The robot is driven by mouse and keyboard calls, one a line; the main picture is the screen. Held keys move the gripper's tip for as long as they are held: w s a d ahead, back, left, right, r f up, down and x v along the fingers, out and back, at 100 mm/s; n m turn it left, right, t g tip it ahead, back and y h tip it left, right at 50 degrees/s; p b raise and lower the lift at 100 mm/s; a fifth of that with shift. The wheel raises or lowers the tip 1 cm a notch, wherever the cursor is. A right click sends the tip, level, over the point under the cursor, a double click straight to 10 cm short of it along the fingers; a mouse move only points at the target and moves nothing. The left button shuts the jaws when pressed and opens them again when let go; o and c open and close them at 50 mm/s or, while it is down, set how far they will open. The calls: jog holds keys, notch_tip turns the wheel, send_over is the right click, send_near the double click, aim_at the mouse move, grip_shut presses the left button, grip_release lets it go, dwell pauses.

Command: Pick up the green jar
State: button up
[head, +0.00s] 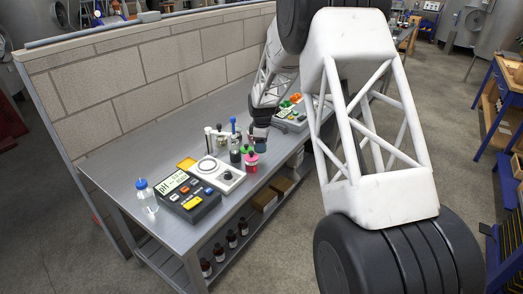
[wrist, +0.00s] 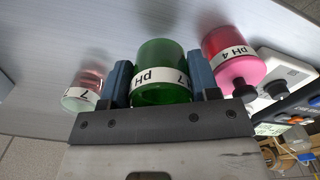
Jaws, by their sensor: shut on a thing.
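The green jar (wrist: 163,62) has a white pH 7 label and shows between the two blue fingers of my gripper (wrist: 160,72) in the wrist view. The fingers are shut on its sides. In the head view my gripper (head: 260,136) is over the bench, among small bottles, and the arm hides much around it. The green jar is not clearly seen there. I cannot tell whether it touches the bench.
A pink jar (wrist: 232,60) labelled pH 4 stands close to the right finger. A small clear jar (wrist: 85,88) is left of the left finger. On the bench (head: 125,160) are a pH meter (head: 188,196), a white stirrer plate (head: 215,172) and a blue-capped bottle (head: 146,197).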

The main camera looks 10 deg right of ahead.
jog(key=shift+r, duration=3)
notch_tip(320, 180, up, 12)
jog(key=s+d+m, duration=0.1)
jog(key=s+m, duration=0.1)
jog(key=m, duration=1.1)
jog(key=s+a+f+n, duration=0.5)
jog(key=a+f+n, duration=0.2)
jog(key=a+f, duration=0.35)
jog(key=a+n, duration=0.1)
jog(key=a, duration=0.2)
jog(key=a+f+n, duration=0.1)
jog(key=a+n, duration=0.1)
jog(key=a, duration=0.2)
jog(key=w+a+n, duration=0.1)
jog(key=a+n, duration=0.1)
jog(key=a, duration=0.2)
jog(key=shift+w+a+f, duration=0.1)
jog(key=shift+a+f, duration=0.15)
jog(key=shift+f, duration=0.1)
jog(key=shift+w+a+n, duration=0.1)
jog(key=shift+a+n, duration=0.5)
jog(key=shift+f, duration=0.2)
jog(key=shift+f, duration=1.8)
